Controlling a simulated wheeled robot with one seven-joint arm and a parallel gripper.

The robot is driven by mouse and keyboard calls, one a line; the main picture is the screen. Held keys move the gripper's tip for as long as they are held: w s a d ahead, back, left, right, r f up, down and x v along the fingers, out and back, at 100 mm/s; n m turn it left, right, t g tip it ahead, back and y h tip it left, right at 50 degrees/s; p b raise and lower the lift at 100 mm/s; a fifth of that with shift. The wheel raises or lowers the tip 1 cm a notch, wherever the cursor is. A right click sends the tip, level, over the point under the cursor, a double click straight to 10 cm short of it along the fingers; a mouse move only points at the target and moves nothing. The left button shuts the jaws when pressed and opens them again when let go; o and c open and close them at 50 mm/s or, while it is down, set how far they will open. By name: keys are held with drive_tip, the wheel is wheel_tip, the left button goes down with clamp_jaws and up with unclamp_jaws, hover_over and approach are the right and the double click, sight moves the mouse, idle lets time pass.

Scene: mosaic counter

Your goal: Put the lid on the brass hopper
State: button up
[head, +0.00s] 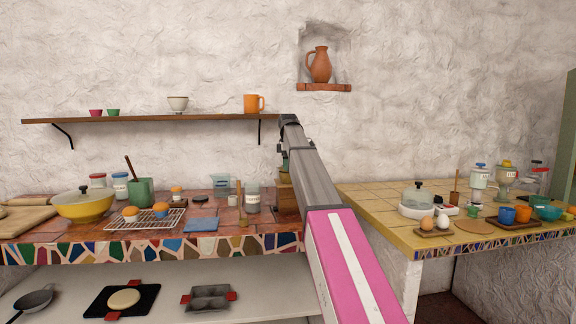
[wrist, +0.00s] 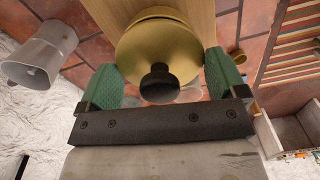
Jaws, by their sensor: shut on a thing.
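My gripper (wrist: 162,72) has its green fingers closed on either side of the brass lid (wrist: 150,46), which has a black knob (wrist: 160,84) facing the wrist camera. A brass rim, apparently the brass hopper (wrist: 158,12), shows just beyond the lid, over a wooden body. The lid covers most of it, and I cannot tell whether the two touch.
A grey metal pot (wrist: 42,54) stands to the left in the wrist view. A yellow-tiled counter (head: 375,205) with several items lies to the right.

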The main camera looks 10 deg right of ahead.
drive_tip(key=shift+f, duration=0.5)
idle(1.0)
drive_tip(key=o, duration=0.6)
drive_tip(key=shift+r, duration=3.5)
